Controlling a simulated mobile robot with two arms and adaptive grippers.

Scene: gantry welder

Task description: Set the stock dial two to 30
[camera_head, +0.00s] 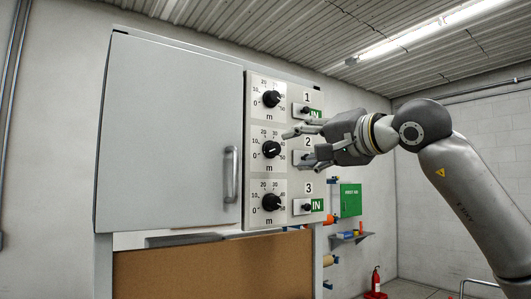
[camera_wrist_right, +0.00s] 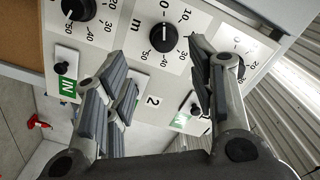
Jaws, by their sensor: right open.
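Stock dial two (camera_head: 271,149) is the black round knob in the middle of the panel's column of dials, left of the label 2. In the right wrist view the dial (camera_wrist_right: 162,40) sits between and beyond my fingertips, and its white mark points at about 0. My right gripper (camera_head: 298,150) is open and empty, just right of the dial, with its fingers spread above and below the dial's height. The gripper (camera_wrist_right: 157,62) also shows in the right wrist view, apart from the knob as far as I can tell. My left gripper is not in view.
Dial one (camera_head: 271,99) is above and dial three (camera_head: 271,202) below. Small switches with green IN labels sit at their right; my gripper partly hides the middle switch. A grey cabinet door (camera_head: 170,130) with a handle (camera_head: 231,174) is left of the dials.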

